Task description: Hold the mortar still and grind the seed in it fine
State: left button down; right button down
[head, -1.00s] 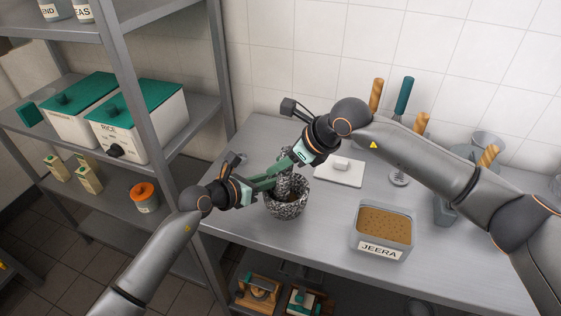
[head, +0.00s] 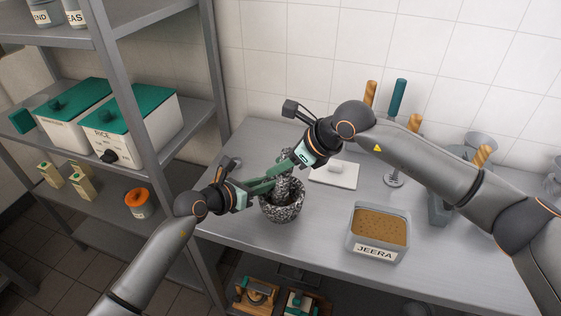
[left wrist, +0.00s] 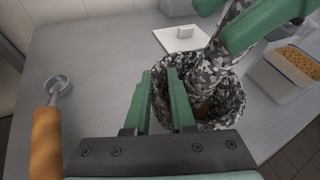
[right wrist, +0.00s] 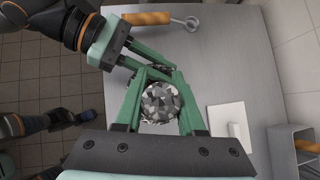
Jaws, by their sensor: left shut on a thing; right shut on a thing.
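The speckled grey stone mortar (head: 281,212) stands upright on the steel table; it also shows in the left wrist view (left wrist: 226,98). My left gripper (head: 262,188) is shut on the mortar's rim, one finger inside and one outside as the left wrist view (left wrist: 172,85) shows. My right gripper (head: 291,163) is shut on the speckled pestle (head: 285,183), whose round top shows in the right wrist view (right wrist: 160,102). The pestle's lower end is down in the mortar. A little brown seed (left wrist: 203,108) shows inside the bowl, partly hidden by the pestle.
A tub labelled JEERA (head: 378,232) stands right of the mortar. A white board (head: 335,174) lies behind it. A wooden-handled ladle (left wrist: 48,130) lies left of the mortar. Utensils stand along the back; a shelf rack (head: 158,110) is at left.

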jog(key=shift+s+f, duration=0.1)
jog(key=shift+f, duration=0.05)
dwell(0.3)
jog(key=shift+f, duration=0.7)
jog(key=shift+s+a, duration=0.3)
jog(key=shift+a, duration=0.35)
jog(key=shift+r, duration=0.1)
jog(key=shift+r, duration=0.8)
jog(key=shift+w+d, duration=0.2)
jog(key=shift+d, duration=0.05)
jog(key=shift+w+d, duration=0.15)
jog(key=shift+d, duration=0.2)
